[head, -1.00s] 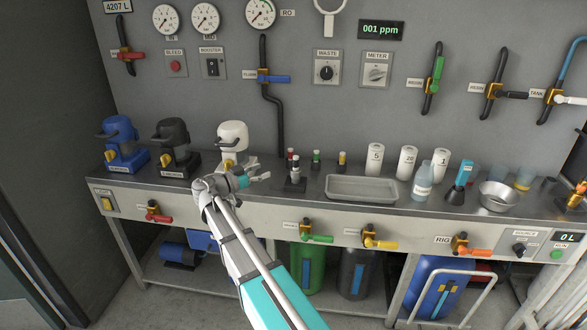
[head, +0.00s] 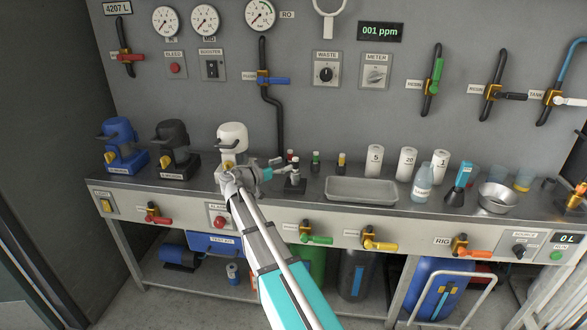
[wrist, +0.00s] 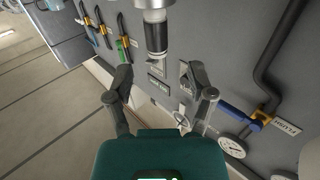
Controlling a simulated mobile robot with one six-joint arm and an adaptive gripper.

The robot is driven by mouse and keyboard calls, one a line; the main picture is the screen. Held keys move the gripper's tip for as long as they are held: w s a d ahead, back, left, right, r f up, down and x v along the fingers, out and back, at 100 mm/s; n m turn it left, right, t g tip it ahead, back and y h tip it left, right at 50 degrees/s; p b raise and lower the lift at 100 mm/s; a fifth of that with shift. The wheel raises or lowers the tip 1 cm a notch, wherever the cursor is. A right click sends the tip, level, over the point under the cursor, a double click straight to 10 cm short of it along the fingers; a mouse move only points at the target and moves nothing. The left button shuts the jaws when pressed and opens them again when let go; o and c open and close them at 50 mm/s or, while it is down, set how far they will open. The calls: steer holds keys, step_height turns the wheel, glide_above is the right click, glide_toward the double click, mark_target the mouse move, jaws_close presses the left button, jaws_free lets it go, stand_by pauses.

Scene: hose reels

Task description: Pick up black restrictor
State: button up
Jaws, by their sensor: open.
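The black restrictor (head: 295,166) looks like a small dark cylinder with a pale metal part, upright on a dark block (head: 293,187) on the bench. In the wrist view, a black cylinder with a silver end (wrist: 156,38) lies ahead of my fingertips, in line with the gap; it appears to be the restrictor. My gripper (head: 275,168) is open and empty, just left of the restrictor in the head view. Its two fingers (wrist: 157,78) stand wide apart in the wrist view. Nothing is between them. The arm and gripper partly cover the white device behind.
Small red-capped (head: 289,154), green-capped (head: 316,160) and yellow-capped (head: 342,161) pieces stand close behind and to the right. A grey tray (head: 362,197) lies to the right. The white device (head: 232,140) stands at the left, and a blue-handled valve (head: 272,79) is on the wall.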

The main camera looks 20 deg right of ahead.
mark_target(295, 158)
steer(key=shift+d, duration=0.15)
steer(key=shift+w+d+r, duration=0.1)
steer(key=shift+w+d, duration=0.15)
steer(key=shift+d, duration=0.95)
steer(key=shift+w+d, duration=0.2)
steer(key=shift+d, duration=1)
jaws_close()
